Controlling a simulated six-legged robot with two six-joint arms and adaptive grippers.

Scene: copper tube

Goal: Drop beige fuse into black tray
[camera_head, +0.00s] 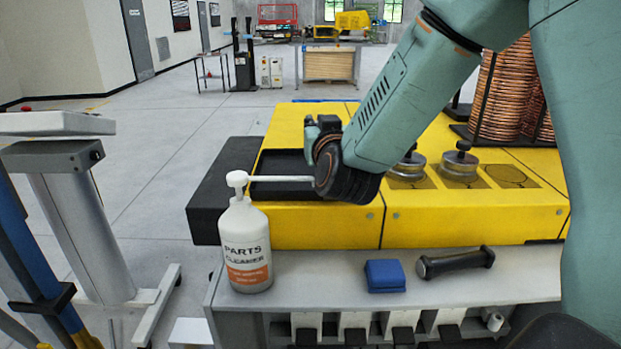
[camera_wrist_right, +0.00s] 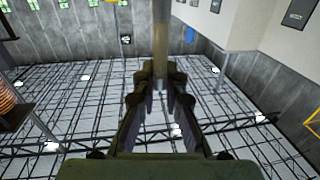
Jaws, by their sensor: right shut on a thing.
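The fuse runs out of the top of that view. I cannot make out the fuse in the head view. The black tray is set in the yellow block, and its right end is partly hidden by my right gripper and wrist. My left gripper is not in view.
A white parts cleaner bottle (camera_head: 245,245) stands in front of the tray, its long nozzle reaching across toward my right wrist. A blue block (camera_head: 385,275) and a black-handled tool (camera_head: 456,262) lie on the grey bench. Metal knobbed weights (camera_head: 460,164) and copper coils (camera_head: 505,90) stand right.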

